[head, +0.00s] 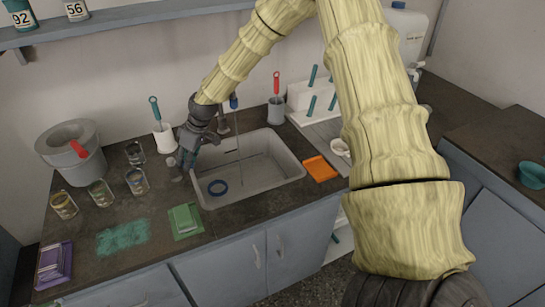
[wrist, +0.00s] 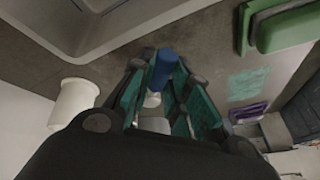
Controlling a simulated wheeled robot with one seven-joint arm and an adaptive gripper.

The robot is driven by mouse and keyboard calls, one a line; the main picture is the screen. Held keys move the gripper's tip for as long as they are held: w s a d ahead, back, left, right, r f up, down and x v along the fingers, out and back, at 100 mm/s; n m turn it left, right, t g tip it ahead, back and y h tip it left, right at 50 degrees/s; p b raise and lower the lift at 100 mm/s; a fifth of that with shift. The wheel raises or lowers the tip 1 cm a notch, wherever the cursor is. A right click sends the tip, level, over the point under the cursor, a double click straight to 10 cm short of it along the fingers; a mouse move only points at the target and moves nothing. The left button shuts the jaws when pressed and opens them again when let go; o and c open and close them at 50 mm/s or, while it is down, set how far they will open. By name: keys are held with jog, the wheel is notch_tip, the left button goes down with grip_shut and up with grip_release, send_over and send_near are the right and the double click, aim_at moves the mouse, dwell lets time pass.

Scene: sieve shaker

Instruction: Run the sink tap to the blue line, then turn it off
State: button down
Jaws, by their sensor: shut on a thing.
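The grey sink (head: 265,163) is set into the dark counter, with a blue ring (head: 218,187) lying on its floor. A blue-topped fitting (head: 233,102), apparently part of the tap, stands at its back edge, partly behind my arm. A thin line runs down from there into the basin; I cannot tell if it is water. My gripper (head: 184,160) is at the sink's left edge, pointing down. In the wrist view my gripper (wrist: 163,92) is shut on a blue cylinder (wrist: 163,65), held between its teal pads. I cannot tell whether it is a tap handle. No water level is readable.
Several glass jars (head: 100,192) and a grey bucket (head: 72,150) stand left of the gripper. A white brush holder (head: 165,138) is close behind it. A green tray (head: 185,221), a teal mat (head: 122,238) and a purple tray (head: 54,265) lie in front. An orange tray (head: 320,169) is right of the sink.

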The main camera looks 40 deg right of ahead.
jog(key=shift+w+d+n+g+y, duration=0.15)
jog(key=shift+w+d+n+g, duration=0.15)
jog(key=shift+n, duration=0.5)
jog(key=shift+w+d+n+g+y, duration=0.2)
jog(key=shift+w+d+n, duration=0.2)
jog(key=shift+n, duration=0.4)
jog(key=shift+w+d+n+g+b, duration=0.2)
jog(key=shift+w+n+g, duration=0.1)
jog(key=shift+n, duration=0.45)
jog(key=shift+w+d+n+g+b, duration=0.15)
jog(key=shift+w+n+g, duration=0.15)
jog(key=shift+n, duration=0.45)
dwell(4.9)
